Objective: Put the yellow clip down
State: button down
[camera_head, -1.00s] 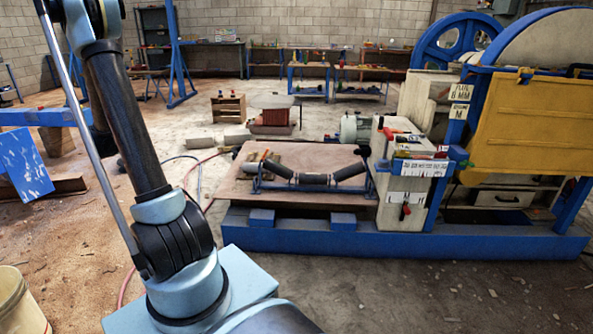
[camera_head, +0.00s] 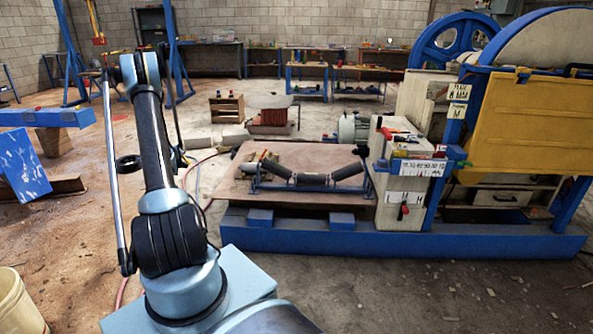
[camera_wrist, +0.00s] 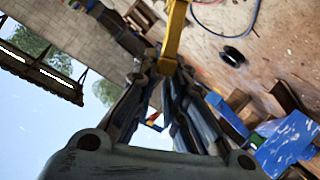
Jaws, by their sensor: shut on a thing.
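The yellow clip (camera_wrist: 176,32) shows in the wrist view as a narrow yellow bar running up out of the top edge. My gripper (camera_wrist: 167,66) is shut on its lower end, with the dark fingers close together around it. The clip's far end is out of the picture. The clip appears raised in the air, with the floor and wall far behind it. In the head view my arm stands up at the left, and I cannot make out the gripper or the held clip there.
The crusher's blue base (camera_head: 400,236) fills the right side, with a brown board (camera_head: 300,160) bearing a roller frame (camera_head: 310,186). A blue beam (camera_head: 50,117) and blue panel (camera_head: 22,165) stand at left. A pale bucket (camera_head: 18,315) is at lower left. Open floor lies in front.

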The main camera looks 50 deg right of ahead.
jog(key=s+d+f+m+g+h, duration=0.1)
jog(key=s+d+f+m, duration=0.2)
jog(key=d, duration=0.4)
jog(key=s+d+f+g+h, duration=0.25)
jog(key=d+f, duration=0.25)
jog(key=d, duration=0.3)
jog(key=s+d+f+m+g, duration=0.1)
jog(key=s+d+f+m, duration=0.1)
jog(key=s+d+f, duration=0.35)
jog(key=shift+w+d+f, duration=0.2)
jog(key=shift+d+f, duration=0.1)
jog(key=shift+f, duration=1.15)
jog(key=shift+w+d+f, duration=0.25)
jog(key=shift+f, duration=1.15)
jog(key=shift+w+d+f, duration=0.2)
jog(key=shift+d+f, duration=0.1)
jog(key=shift+f, duration=1.15)
jog(key=c, duration=1.7)
grip_release()
jog(key=shift+o, duration=0.3)
